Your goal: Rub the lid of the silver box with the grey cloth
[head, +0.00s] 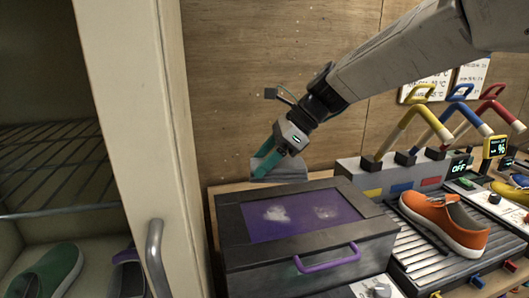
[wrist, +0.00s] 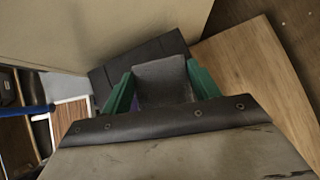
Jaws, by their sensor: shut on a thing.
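The silver box (head: 305,250) looks dark grey, with a purple panel in its lid (head: 300,228) and a purple handle on its front. Two whitish smudges (head: 276,213) (head: 327,212) mark the panel. My gripper (head: 268,160) has green fingers and is shut on the grey cloth (head: 284,172), near the box's back edge. In the wrist view, the cloth (wrist: 162,80) sits between both fingers (wrist: 162,92), with part of the dark box (wrist: 138,56) beyond it. Whether the cloth touches the lid cannot be told.
A pale cabinet door frame (head: 135,120) with a grey handle stands close left of the box. Right of it are a roller conveyor with an orange sneaker (head: 445,222) and a grey unit with coloured levers (head: 385,175). A wooden wall (head: 250,80) rises behind.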

